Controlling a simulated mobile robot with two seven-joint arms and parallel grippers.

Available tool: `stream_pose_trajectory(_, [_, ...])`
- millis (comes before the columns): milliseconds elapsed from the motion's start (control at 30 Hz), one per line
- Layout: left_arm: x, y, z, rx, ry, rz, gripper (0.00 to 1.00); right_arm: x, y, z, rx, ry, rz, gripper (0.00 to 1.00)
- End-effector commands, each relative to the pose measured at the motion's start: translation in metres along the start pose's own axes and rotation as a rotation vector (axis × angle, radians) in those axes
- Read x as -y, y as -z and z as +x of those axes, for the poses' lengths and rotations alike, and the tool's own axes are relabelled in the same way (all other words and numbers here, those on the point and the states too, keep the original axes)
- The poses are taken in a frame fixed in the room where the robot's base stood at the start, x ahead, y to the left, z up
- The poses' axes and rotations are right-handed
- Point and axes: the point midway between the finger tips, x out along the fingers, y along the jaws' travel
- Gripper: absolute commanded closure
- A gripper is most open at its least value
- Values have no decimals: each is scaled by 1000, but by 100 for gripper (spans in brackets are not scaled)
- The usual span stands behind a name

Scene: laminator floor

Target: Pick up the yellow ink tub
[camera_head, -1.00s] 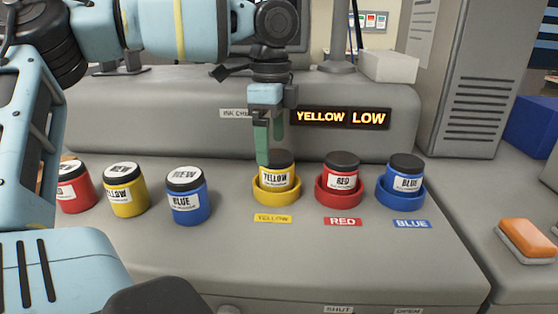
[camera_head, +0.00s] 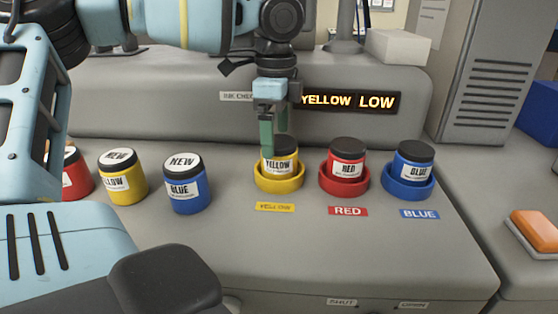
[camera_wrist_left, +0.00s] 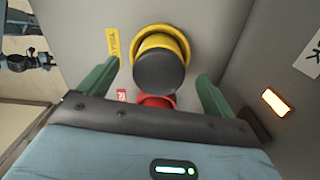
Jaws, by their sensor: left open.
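A yellow ink tub (camera_head: 279,164) with a black lid sits in a yellow round holder (camera_head: 278,184) behind a "YELLOW" label. My left gripper (camera_head: 274,138) points down at this tub, its green fingers around or just above the lid. In the left wrist view the gripper (camera_wrist_left: 157,80) is open, with the tub's dark lid (camera_wrist_left: 159,72) between and a little beyond its fingers. I cannot tell whether a finger touches the tub. A second yellow tub (camera_head: 123,179), with a white "NEW" lid, stands at the left. My right gripper is not in view.
A red tub (camera_head: 346,161) and a blue tub (camera_head: 413,163) stand in matching holders to the right. A new blue tub (camera_head: 186,187) and a new red tub (camera_head: 76,176) stand at the left. A sign (camera_head: 352,102) reads "YELLOW LOW".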

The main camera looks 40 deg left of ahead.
Motion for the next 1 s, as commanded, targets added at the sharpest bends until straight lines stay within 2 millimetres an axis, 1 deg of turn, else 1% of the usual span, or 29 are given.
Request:
stream_pose_trajectory(200, [-1, 2, 28, 2, -2, 2, 10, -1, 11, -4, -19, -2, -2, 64])
stream_pose_trajectory(333, [0, 2, 43, 1, -2, 0, 10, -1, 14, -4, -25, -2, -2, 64])
stream_pose_trajectory(433, [0, 2, 48, 1, -2, 0, 10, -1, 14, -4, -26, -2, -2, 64])
stream_pose_trajectory(633, [0, 2, 49, 1, -1, -1, 10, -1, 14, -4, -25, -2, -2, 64])
stream_pose_trajectory(667, [0, 2, 49, 1, -1, 0, 11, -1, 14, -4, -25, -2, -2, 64])
stream_pose_trajectory(1000, [0, 2, 49, 0, -1, 0, 56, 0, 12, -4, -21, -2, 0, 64])
